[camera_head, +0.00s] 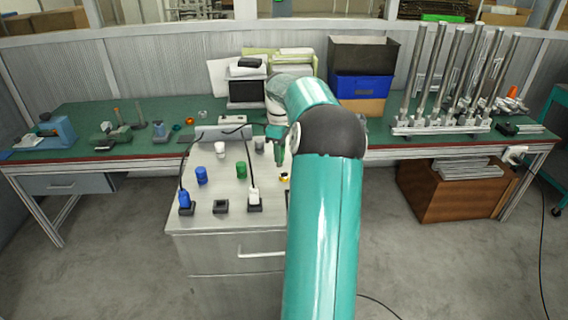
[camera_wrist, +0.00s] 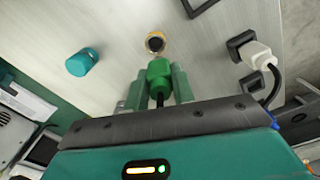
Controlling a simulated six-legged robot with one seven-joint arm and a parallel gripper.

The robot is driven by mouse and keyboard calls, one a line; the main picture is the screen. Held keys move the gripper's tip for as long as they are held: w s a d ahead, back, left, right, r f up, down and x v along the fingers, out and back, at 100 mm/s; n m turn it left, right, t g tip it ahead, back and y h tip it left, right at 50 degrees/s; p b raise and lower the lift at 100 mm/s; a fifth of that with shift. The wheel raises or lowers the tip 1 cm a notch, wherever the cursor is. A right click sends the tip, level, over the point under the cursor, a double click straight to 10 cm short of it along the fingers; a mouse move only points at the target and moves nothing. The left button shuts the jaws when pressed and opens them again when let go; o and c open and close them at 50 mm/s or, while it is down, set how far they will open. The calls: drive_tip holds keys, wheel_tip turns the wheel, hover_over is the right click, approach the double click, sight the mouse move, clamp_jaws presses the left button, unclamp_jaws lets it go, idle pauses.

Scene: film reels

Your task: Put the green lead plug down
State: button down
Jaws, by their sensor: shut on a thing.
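My gripper (camera_wrist: 158,75) is shut on the green lead plug (camera_wrist: 159,88). In the wrist view the plug sits between the two fingers, with a black lead at its near end. In the head view the green plug (camera_head: 280,157) points down over the right part of the grey cabinet top (camera_head: 205,226). A small yellow ring with a dark centre (camera_wrist: 155,43) lies on the top just past the plug's tip; it also shows in the head view (camera_head: 284,177). I cannot tell how far the plug is above the surface.
A green cylinder (camera_head: 241,169), a blue cylinder (camera_head: 201,175) and a white cylinder (camera_head: 220,149) stand on the cabinet. A blue plug (camera_head: 185,198) and a white plug (camera_head: 254,196) stand in black sockets along the front, with an empty socket (camera_head: 221,206) between them.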

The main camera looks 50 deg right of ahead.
drive_tip(key=shift+s+d+f, duration=0.25)
drive_tip(key=shift+s+f, duration=0.05)
drive_tip(key=shift+f, duration=0.3)
drive_tip(key=f, duration=0.3)
drive_tip(key=shift+s+d+f, duration=0.2)
drive_tip(key=shift+f, duration=0.15)
drive_tip(key=shift+s+f, duration=0.1)
drive_tip(key=c, duration=1.2)
unclamp_jaws()
drive_tip(key=shift+f, duration=0.15)
drive_tip(key=shift+o, duration=0.2)
